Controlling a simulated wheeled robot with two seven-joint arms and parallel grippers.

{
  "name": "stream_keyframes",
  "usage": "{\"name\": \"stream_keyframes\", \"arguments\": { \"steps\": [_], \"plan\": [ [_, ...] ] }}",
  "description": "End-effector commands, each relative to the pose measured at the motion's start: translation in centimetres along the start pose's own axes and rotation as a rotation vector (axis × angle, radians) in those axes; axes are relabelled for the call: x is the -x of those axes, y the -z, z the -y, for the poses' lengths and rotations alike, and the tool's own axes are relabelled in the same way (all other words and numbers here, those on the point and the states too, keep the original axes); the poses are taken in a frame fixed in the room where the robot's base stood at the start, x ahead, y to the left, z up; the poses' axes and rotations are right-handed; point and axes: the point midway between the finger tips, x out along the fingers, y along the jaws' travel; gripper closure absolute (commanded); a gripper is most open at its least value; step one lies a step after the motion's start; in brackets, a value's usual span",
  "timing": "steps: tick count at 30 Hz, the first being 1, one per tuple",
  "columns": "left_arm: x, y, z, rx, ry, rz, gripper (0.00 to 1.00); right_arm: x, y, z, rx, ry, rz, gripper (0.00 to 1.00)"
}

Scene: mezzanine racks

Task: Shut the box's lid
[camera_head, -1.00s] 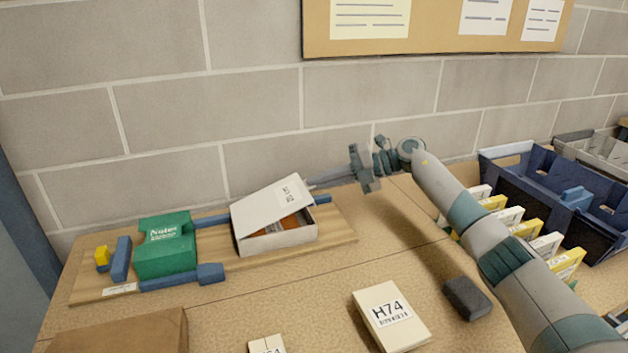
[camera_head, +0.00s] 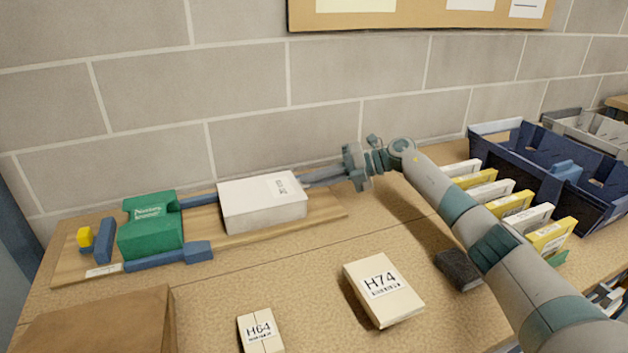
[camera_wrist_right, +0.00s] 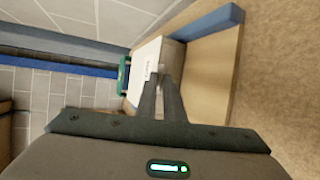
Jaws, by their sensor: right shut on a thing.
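The white box (camera_head: 262,212) stands on a wooden board on the table. Its lid (camera_head: 258,188) lies flat over the top, with no gap visible and its label facing up. My right gripper (camera_head: 308,180) reaches in from the right with its fingertips at the box's right end, shut on the lid's edge; the exact contact is hard to make out. In the right wrist view the two fingers (camera_wrist_right: 162,92) are close together against the box (camera_wrist_right: 147,68). My left gripper is not in view.
A green box (camera_head: 150,230) and blue blocks (camera_head: 168,257) flank the white box on the board (camera_head: 325,212). Cartons labelled H74 (camera_head: 384,290) and H64 (camera_head: 260,330) lie in front. Blue bins (camera_head: 520,165) stand at right. A brick wall rises behind.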

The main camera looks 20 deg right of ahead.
Motion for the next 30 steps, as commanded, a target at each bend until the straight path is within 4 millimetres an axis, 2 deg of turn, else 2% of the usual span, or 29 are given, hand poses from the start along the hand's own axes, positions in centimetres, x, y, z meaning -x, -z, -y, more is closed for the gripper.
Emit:
{"name": "stream_keyframes", "arguments": {
  "steps": [1,8,9,10,24,30],
  "plan": [
    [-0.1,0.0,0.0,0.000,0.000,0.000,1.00,-0.6,0.8,1.7,-0.009,0.026,-0.017,1.00],
    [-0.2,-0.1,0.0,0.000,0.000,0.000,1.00,-0.6,0.8,1.8,-0.009,0.026,-0.019,1.00],
    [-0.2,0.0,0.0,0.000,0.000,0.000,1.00,-0.6,0.8,1.8,-0.010,0.025,-0.019,0.83],
    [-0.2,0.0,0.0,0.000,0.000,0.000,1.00,-0.6,0.8,1.8,-0.010,0.025,-0.019,0.79],
    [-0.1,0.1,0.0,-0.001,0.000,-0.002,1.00,-0.6,0.7,1.6,-0.009,0.023,-0.016,0.79],
    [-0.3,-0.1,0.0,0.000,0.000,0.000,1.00,0.4,0.7,1.5,-0.009,0.024,-0.014,0.79]
  ]
}}
